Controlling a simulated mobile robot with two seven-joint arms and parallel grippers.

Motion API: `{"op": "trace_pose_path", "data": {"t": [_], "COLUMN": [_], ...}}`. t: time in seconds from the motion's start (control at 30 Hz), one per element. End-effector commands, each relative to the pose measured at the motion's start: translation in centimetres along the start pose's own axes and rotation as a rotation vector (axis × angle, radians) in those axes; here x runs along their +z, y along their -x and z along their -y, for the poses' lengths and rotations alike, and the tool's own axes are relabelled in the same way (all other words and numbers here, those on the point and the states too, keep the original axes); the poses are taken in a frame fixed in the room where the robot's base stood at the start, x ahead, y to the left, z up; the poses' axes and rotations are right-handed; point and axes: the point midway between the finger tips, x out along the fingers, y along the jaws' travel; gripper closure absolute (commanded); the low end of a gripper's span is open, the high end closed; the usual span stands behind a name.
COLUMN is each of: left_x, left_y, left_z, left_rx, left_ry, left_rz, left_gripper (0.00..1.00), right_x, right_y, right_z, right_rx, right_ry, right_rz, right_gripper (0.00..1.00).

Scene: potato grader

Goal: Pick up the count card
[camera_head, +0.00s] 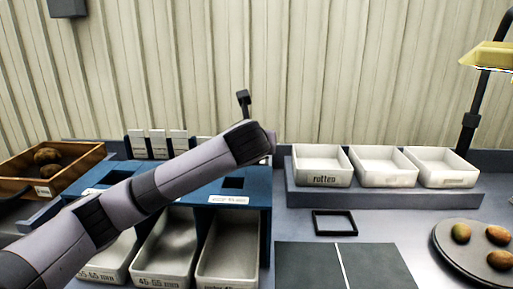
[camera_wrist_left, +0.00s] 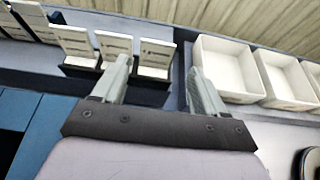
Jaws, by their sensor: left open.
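White upright cards stand in dark holders along the back; three (camera_head: 158,144) show in the head view, and my left arm partly covers others behind it. In the left wrist view a second holder bears three white cards, left (camera_wrist_left: 75,41), middle (camera_wrist_left: 114,46) and right (camera_wrist_left: 156,55). I cannot read any writing on them, so I cannot tell which is the count card. My left gripper (camera_wrist_left: 158,84) is open and empty; the right card shows between its fingers, beyond the tips. In the head view my left arm hides the fingers. My right gripper is not in view.
Three white trays, one marked "rotten" (camera_head: 322,179), stand on a raised shelf right of the cards. The blue grader (camera_head: 262,190) has bins below. A wooden crate (camera_head: 85,160) holds potatoes at left; a round plate (camera_head: 455,262) holds potatoes at right. A black frame (camera_head: 335,234) lies near a dark mat (camera_head: 380,265).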

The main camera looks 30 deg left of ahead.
Motion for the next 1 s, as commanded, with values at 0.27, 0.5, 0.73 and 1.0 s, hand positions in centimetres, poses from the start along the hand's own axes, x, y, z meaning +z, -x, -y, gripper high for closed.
{"op": "trace_pose_path", "data": {"t": [0.27, 0.5, 0.73, 1.0], "left_x": [0.0, 0.1, 0.3, 0.3], "left_y": [-0.8, -2.6, -5.5, -7.1], "left_z": [0.0, -0.1, -0.3, -0.4], "left_rx": [0.002, 0.001, 0.001, 0.000], "left_ry": [0.000, 0.000, 0.000, 0.000], "left_rz": [-0.002, -0.001, -0.001, 0.000], "left_gripper": [0.28, 0.28, 0.28, 0.28], "right_x": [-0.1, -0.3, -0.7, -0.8], "right_y": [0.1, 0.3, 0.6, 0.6], "right_z": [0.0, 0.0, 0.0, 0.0], "right_rx": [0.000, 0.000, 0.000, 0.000], "right_ry": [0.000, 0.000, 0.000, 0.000], "right_rz": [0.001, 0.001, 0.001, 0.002], "right_gripper": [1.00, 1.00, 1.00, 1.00]}}
